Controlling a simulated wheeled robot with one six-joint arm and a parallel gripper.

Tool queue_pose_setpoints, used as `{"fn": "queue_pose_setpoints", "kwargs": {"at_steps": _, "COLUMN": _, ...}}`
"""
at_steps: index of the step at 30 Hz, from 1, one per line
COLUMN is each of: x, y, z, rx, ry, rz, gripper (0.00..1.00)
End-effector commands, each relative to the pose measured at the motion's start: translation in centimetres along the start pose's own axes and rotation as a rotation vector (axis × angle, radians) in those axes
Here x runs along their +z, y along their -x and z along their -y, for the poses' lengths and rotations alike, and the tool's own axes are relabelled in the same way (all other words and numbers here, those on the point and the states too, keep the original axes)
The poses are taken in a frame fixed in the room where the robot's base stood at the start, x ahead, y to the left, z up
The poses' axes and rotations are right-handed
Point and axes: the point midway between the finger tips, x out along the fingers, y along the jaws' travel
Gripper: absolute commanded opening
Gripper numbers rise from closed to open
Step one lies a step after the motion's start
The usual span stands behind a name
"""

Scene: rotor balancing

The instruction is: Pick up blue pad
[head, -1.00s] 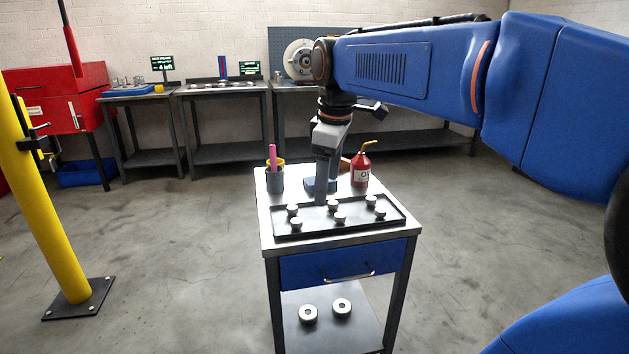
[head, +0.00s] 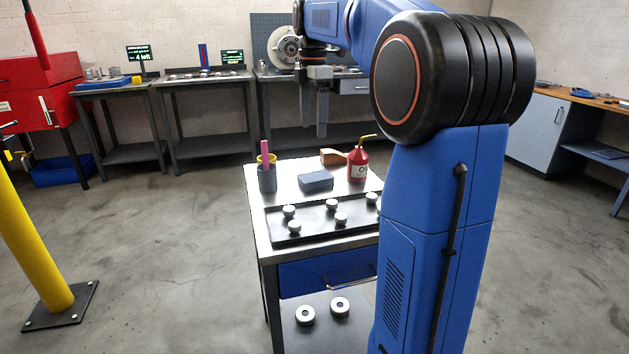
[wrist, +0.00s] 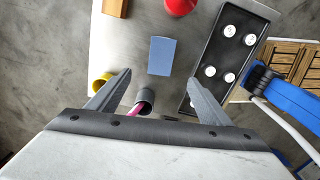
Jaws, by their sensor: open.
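The blue pad (head: 316,180) is a small flat block lying on the top of the small metal cart (head: 290,168), behind the black tray. In the wrist view the blue pad (wrist: 162,56) lies on the bare cart top, ahead of the fingertips and between their lines. My gripper (head: 316,130) points down, high above and behind the pad in the head view. In the wrist view my gripper (wrist: 160,86) has its fingers spread wide with nothing held between them.
A black tray (head: 310,228) with several pale discs lies in front of the pad. A dark cup (head: 267,180) with a pink marker stands left. A yellow post (head: 30,240) stands at left.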

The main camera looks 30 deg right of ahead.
Motion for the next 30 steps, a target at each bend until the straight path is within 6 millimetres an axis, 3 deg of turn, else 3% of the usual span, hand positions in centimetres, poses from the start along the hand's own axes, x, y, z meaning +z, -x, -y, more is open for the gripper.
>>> {"fn": "queue_pose_setpoints", "kwargs": {"at_steps": 12, "x": 0.0, "y": -7.4, "z": 0.1, "rx": -0.002, "ry": -0.001, "rz": 0.000, "gripper": 0.73}}
{"fn": "queue_pose_setpoints", "kwargs": {"at_steps": 23, "x": 0.1, "y": -10.2, "z": 0.1, "rx": -0.001, "ry": -0.002, "rz": 0.000, "gripper": 0.73}}
{"fn": "queue_pose_setpoints", "kwargs": {"at_steps": 30, "x": 0.5, "y": -13.3, "z": 0.3, "rx": -0.002, "ry": -0.001, "rz": 0.000, "gripper": 0.73}}
